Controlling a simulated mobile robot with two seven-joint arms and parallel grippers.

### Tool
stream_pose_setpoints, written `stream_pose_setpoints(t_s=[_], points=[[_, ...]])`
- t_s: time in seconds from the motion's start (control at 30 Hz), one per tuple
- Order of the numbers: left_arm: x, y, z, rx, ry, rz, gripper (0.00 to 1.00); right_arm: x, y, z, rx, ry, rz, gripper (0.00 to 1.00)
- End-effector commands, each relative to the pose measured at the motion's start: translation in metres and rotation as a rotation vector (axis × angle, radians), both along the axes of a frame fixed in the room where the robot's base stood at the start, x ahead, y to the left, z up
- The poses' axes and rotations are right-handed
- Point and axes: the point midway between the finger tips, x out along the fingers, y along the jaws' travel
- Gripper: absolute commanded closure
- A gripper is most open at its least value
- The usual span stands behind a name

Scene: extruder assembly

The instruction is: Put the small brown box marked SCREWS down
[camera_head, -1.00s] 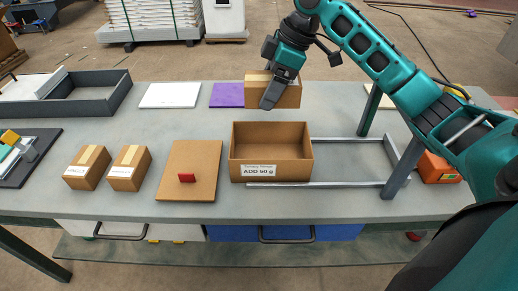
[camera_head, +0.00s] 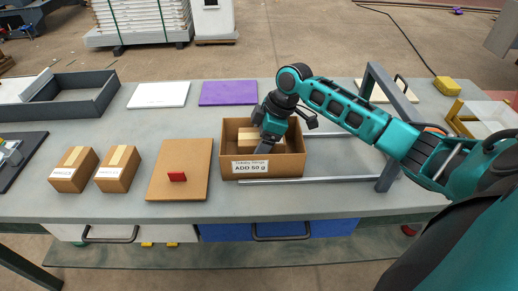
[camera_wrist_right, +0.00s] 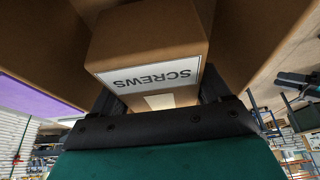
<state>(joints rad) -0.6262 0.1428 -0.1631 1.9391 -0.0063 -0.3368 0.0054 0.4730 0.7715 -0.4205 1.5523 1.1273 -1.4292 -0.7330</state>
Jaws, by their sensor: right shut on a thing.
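The small brown box marked SCREWS (camera_head: 247,134) is inside the open brown carton (camera_head: 229,158) labelled ADD 50 g in the head view. My right gripper (camera_head: 266,145) reaches down into the carton and is shut on the small box. In the right wrist view the SCREWS label on the box (camera_wrist_right: 150,35) faces the camera, upside down, between the fingers (camera_wrist_right: 162,98). The carton walls surround it. Whether the box touches the carton floor is hidden. My left gripper is not in view.
White (camera_head: 159,95) and purple (camera_head: 228,93) plates lie behind.

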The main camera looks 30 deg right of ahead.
Motion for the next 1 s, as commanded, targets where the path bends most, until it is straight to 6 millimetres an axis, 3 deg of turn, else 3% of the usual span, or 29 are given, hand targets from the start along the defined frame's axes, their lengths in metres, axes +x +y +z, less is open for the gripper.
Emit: stream_pose_setpoints(t_s=[0.17, 0.53, 0.57, 0.77, 1.0], points=[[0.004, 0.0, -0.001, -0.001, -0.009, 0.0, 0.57, 0.0, 0.0, -0.023, 0.001, 0.0, -0.001, 0.62], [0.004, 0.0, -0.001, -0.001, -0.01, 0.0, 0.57, 0.0, 0.0, -0.026, 0.0, -0.001, 0.0, 0.62], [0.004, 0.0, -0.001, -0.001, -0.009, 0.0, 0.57, 0.0, 0.0, -0.026, 0.001, -0.001, 0.0, 0.2], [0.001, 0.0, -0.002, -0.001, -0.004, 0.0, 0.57, 0.0, 0.0, -0.026, 0.001, -0.001, 0.0, 0.01], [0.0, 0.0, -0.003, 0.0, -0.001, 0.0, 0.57, 0.0, 0.0, -0.025, 0.001, -0.001, 0.0, 0.0]])
